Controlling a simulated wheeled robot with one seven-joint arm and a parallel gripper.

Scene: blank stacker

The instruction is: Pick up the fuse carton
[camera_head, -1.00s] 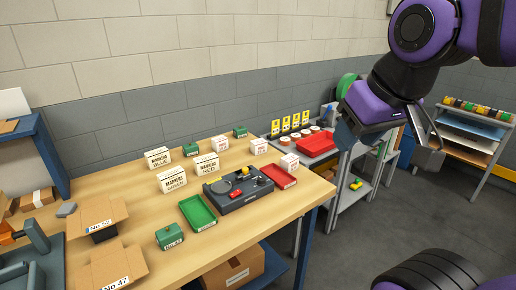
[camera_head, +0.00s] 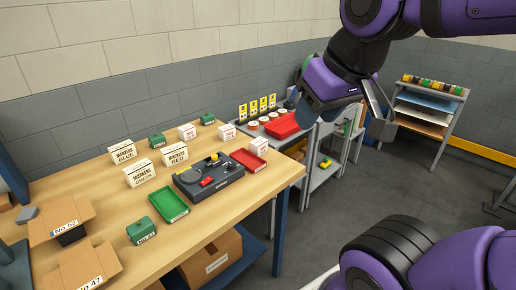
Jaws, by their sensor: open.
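Three small white cartons with reddish print stand upright on the wooden bench: one at the back (camera_head: 187,132), one right of it (camera_head: 227,132), and one by the red tray (camera_head: 258,147). Their print is too small to read, so I cannot tell which is the fuse carton. My gripper (camera_head: 382,118) is at the upper right, raised in the air, well right of the bench and apart from all the cartons. It is open, with nothing seen between its fingers; part of it is hidden by its own body.
Marker cartons (camera_head: 140,173), green boxes (camera_head: 141,231), a green tray (camera_head: 170,206), a red tray (camera_head: 248,160) and a black device (camera_head: 204,178) crowd the wooden bench (camera_head: 230,205). Open cardboard boxes (camera_head: 62,219) stand at left. Open floor (camera_head: 375,190) lies at right.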

